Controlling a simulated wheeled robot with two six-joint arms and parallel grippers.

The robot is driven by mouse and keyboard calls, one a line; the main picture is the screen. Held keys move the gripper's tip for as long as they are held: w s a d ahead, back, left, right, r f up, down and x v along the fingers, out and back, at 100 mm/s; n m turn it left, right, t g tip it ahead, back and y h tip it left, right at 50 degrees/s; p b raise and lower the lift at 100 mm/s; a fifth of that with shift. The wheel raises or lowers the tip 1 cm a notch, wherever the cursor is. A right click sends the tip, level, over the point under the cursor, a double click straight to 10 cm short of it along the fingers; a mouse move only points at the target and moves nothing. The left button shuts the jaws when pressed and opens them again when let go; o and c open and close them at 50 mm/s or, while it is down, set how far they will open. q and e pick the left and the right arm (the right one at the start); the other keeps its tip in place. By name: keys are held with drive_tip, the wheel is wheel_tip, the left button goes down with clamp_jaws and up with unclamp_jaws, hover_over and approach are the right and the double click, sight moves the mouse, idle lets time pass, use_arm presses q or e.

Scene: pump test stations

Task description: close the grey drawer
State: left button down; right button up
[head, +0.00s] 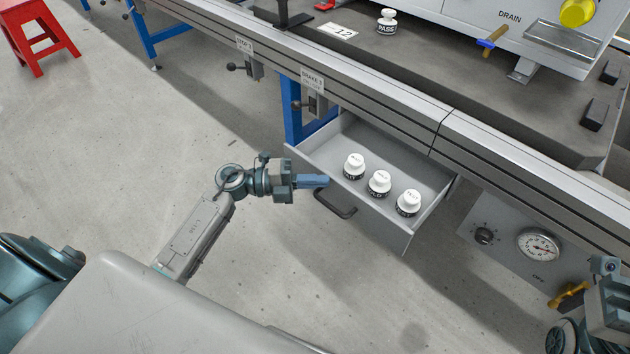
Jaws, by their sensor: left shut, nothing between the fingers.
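The grey drawer (377,216) stands pulled out under the bench, with its front panel facing me. A dark bar handle (335,208) is on that front. Several white-topped stamps with dark bases stand upright in the drawer, one of them in the middle (379,183). My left gripper (324,181) is shut and empty, its blue fingertips close to the drawer front, just above the handle in the picture. I cannot tell whether they touch it. My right gripper (608,308) is at the bottom right corner, its fingers cut off by the picture edge.
The bench edge (380,115) runs above the drawer, with a blue leg (292,112) at its left. A panel with a gauge (538,245) and a yellow lever (570,293) is to the right. A red stool (38,40) stands far left. The floor before the drawer is clear.

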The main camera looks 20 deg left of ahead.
use_arm(q)
drive_tip(key=w+d, duration=0.2)
drive_tip(key=w, duration=0.3)
drive_tip(key=w+d, duration=0.1)
drive_tip(key=w, duration=0.4)
drive_tip(key=w+d+b, duration=0.1)
drive_tip(key=w+d, duration=0.1)
drive_tip(key=w, duration=0.3)
drive_tip(key=shift+w+d, duration=0.3)
